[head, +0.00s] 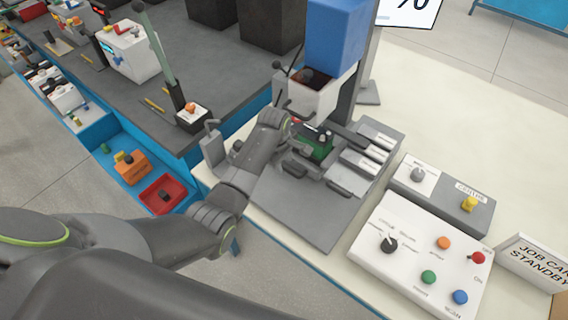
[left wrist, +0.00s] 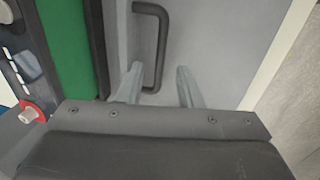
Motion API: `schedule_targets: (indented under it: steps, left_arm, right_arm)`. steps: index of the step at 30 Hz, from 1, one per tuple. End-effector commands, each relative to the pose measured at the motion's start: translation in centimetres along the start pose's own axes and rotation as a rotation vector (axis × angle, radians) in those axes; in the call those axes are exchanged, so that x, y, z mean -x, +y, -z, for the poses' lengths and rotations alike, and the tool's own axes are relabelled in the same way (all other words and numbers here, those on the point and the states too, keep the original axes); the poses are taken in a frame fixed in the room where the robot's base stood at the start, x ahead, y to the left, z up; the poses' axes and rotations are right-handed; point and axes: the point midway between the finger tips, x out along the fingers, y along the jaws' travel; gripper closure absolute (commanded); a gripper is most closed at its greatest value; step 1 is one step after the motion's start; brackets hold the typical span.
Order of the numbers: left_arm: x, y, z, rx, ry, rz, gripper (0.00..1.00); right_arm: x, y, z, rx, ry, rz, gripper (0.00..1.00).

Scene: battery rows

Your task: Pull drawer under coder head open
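The coder head, a blue box (head: 337,35) over a white housing (head: 313,97), stands at the top centre of the head view. Below it is a grey fixture base (head: 290,213) with dark handles, one (head: 338,188) at its front, and a green part (head: 318,147). My left arm reaches to this fixture; its gripper is largely hidden in the head view. In the left wrist view my left gripper (left wrist: 160,84) is open, with two pale fingers apart near the lower end of a dark U-shaped handle (left wrist: 163,40) on a grey face. I cannot tell whether they touch it.
A control box (head: 420,255) with coloured buttons and a grey switch box (head: 440,195) stand right of the fixture. A job card sign (head: 535,262) stands at the right edge. A dark conveyor table (head: 225,75) and red tray (head: 163,194) lie to the left.

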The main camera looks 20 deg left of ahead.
Motion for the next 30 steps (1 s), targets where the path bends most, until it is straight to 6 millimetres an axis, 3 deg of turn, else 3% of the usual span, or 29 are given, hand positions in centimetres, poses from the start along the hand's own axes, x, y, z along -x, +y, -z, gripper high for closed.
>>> schedule_targets:
  steps: [7,19,27,30]
  left_arm:
    - [-2.3,0.0,0.0,-0.001,0.000,0.001,0.67]
    - [-2.8,0.1,0.0,-0.001,0.000,-0.001,0.67]
    - [-2.8,0.0,0.0,-0.001,0.000,-0.001,1.00]
    - [-2.8,0.0,0.0,-0.001,0.000,-0.001,1.00]
  right_arm:
    - [-0.1,-0.2,0.0,-0.001,0.000,0.003,1.00]
    - [-0.1,-0.2,0.0,-0.001,0.000,0.002,1.00]
    - [-0.1,0.0,-0.1,0.000,-0.001,-0.001,1.00]
    - [-0.1,0.1,-0.1,0.001,-0.001,-0.002,1.00]
